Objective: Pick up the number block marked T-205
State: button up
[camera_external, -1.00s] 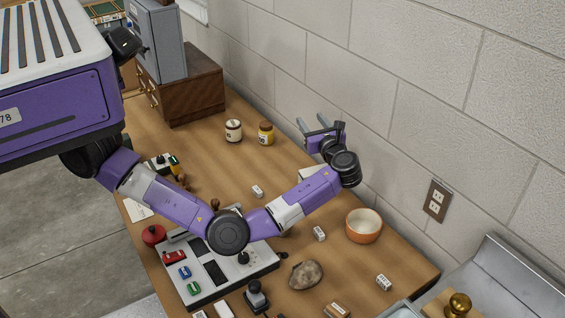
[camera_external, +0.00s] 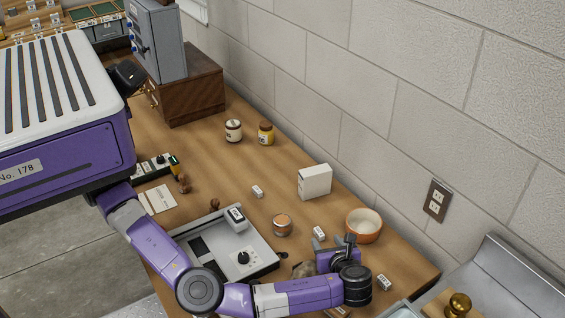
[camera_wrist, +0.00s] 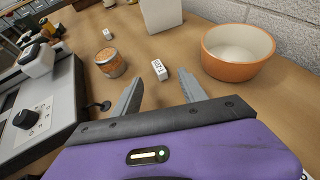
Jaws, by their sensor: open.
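Several small white number blocks lie on the wooden table. In the external view one (camera_external: 257,190) is left of the white box, one (camera_external: 319,233) is left of the orange bowl, and one (camera_external: 384,282) is near the right edge. Their markings are too small to read. My gripper (camera_external: 346,241) is open and empty, low over the table near the block by the bowl. In the wrist view that block (camera_wrist: 160,71) stands ahead, between the lines of the open fingers (camera_wrist: 161,78) and apart from them. Another block (camera_wrist: 108,34) is farther off.
The orange bowl (camera_external: 364,238) is close on the right of the block. A round tin (camera_external: 283,226) and a grey device (camera_external: 250,243) stand to the left. A white box (camera_external: 314,184) is behind. A rock is partly hidden by my arm.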

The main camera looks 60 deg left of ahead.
aim_at(320, 233)
jog(key=shift+x, duration=3.2)
grip_shut()
